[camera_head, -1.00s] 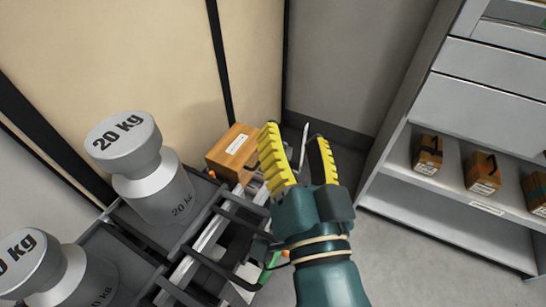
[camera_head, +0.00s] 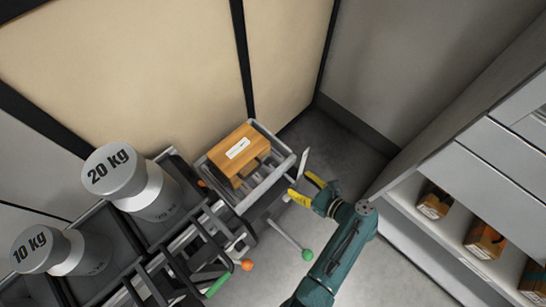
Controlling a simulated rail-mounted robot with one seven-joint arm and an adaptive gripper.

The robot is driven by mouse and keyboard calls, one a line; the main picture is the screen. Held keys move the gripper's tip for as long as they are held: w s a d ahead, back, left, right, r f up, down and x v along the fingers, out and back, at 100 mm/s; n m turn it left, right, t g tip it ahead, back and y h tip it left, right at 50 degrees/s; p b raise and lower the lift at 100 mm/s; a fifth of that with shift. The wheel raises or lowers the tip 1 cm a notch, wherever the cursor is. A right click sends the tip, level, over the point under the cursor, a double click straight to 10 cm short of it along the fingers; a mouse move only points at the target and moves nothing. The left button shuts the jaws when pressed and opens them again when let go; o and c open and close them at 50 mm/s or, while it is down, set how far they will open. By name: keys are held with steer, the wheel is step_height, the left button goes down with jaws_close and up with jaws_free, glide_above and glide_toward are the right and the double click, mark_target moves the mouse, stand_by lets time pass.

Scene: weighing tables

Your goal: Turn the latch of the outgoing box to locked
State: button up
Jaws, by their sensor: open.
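A wooden box (camera_head: 232,160) with a white label sits in a grey open tray (camera_head: 274,182) near the back wall. Which box is the outgoing one is not marked in view, and I cannot make out its latch or which way that is turned. My gripper (camera_head: 302,188) is open and empty, with yellow ribbed fingers. It is just right of the tray's right end and apart from the wooden box. A thin pale upright plate (camera_head: 304,163) stands close to the fingertips.
Big 20 kg (camera_head: 150,200) and 10 kg (camera_head: 85,252) weights stand on the left. Levers with a green knob (camera_head: 308,255) and an orange knob (camera_head: 247,265) stick out in front. A shelf with several boxes (camera_head: 485,240) is at right. Floor between is clear.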

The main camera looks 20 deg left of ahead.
mark_target(269, 162)
steer(key=b+x, duration=0.7)
steer(key=x, duration=0.7)
steer(key=shift+w+a+f+b, duration=0.15)
steer(key=shift+w+f+b, duration=0.15)
steer(key=shift+w, duration=0.05)
steer(key=shift+w+a, duration=0.15)
steer(key=shift+a, duration=0.15)
steer(key=shift+d, duration=0.1)
jaws_close()
